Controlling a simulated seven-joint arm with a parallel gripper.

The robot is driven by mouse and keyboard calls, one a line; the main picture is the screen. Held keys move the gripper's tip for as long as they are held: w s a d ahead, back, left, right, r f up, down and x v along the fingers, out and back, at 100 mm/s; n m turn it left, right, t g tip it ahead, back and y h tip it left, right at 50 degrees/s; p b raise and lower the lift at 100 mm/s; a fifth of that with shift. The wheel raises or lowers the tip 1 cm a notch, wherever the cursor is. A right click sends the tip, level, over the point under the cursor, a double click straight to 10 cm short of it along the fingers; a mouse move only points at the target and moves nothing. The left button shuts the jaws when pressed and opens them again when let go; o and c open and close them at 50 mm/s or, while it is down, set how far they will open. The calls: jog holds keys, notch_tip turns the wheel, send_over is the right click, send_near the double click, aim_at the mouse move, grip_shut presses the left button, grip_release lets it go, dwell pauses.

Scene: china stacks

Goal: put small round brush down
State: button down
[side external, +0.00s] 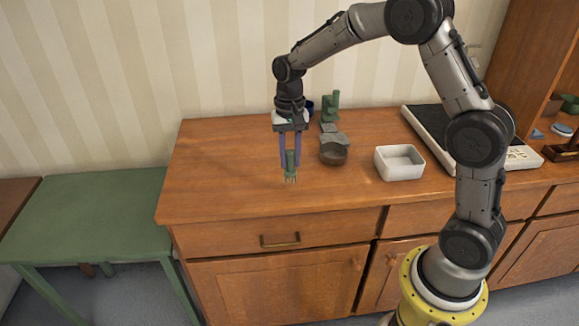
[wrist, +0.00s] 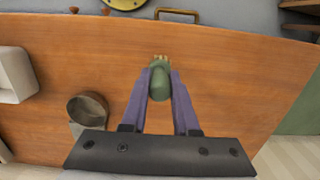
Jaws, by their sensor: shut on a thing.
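The small round brush (side external: 291,167) has a green handle and pale bristles at its lower end. My gripper (side external: 290,155) is shut on its handle and holds it upright, bristles down, over the left part of the wooden cabinet top (side external: 220,170). The wrist view also shows the brush (wrist: 160,82) between the purple fingers of my gripper (wrist: 160,78). I cannot tell whether the bristles touch the wood.
Grey and green items (side external: 331,108) stand behind. A flat device (side external: 440,130) lies at the right. The left cabinet top is clear. A green table (side external: 90,220) stands left, lower.

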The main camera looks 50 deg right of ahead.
aim_at(289, 170)
jog(key=shift+w+f, duration=0.1)
jog(key=shift+f, duration=1.6)
jog(key=shift+f, duration=0.1)
jog(key=c, duration=0.7)
grip_release()
